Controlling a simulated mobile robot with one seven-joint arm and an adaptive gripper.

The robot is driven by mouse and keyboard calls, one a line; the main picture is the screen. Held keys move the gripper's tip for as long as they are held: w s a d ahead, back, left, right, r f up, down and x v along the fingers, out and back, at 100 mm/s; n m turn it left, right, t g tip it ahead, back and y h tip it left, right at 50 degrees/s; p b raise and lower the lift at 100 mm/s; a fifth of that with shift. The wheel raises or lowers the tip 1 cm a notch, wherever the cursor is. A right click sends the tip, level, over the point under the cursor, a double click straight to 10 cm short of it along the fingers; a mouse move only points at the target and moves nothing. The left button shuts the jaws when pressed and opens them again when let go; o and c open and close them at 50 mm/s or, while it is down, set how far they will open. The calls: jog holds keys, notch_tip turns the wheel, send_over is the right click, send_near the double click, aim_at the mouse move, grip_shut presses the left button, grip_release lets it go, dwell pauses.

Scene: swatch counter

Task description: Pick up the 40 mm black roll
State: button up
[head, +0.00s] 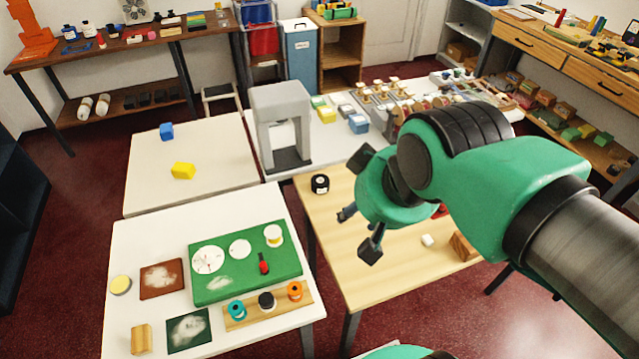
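A short black roll (320,184) with a pale centre stands on the light wooden table (340,253), near its back left corner. Its width marking is too small to read. My gripper (355,207) is over this table, just right of the roll in the picture. Its dark fingers are spread apart, with nothing seen between them. I cannot tell its height above the table. A black spool (266,301) also sits between a teal and an orange spool on a wooden strip (240,322) on the front white table.
A green board (212,294) with white discs lies on the front white table. A grey press-like stand (290,158) rises behind the wooden table. A small white piece (427,240) and a wooden block (464,246) lie right of my gripper.

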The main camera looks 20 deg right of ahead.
jog(key=o, duration=0.9)
jog(key=w+d+f+n+g+p, duration=0.1)
jog(key=w+d+g+p, duration=0.15)
jog(key=w, duration=1.05)
jog(key=w+d+f+n+g+p, duration=0.1)
jog(key=w+p, duration=0.3)
jog(key=w, duration=0.9)
jog(key=w+d+f+p, duration=0.1)
jog(key=w+f, duration=0.4)
jog(key=f, duration=0.2)
jog(key=w+d+f+n+g+p, duration=0.1)
jog(key=w+f, duration=0.5)
jog(key=f, duration=0.1)
jog(key=w+d+f+g+p, duration=0.1)
jog(key=w+d+f+p, duration=0.1)
jog(key=w+f, duration=0.3)
jog(key=shift+w+f+n, duration=0.2)
jog(key=shift+f, duration=0.45)
jog(key=shift+w+f+n, duration=0.2)
jog(key=shift+f, duration=0.45)
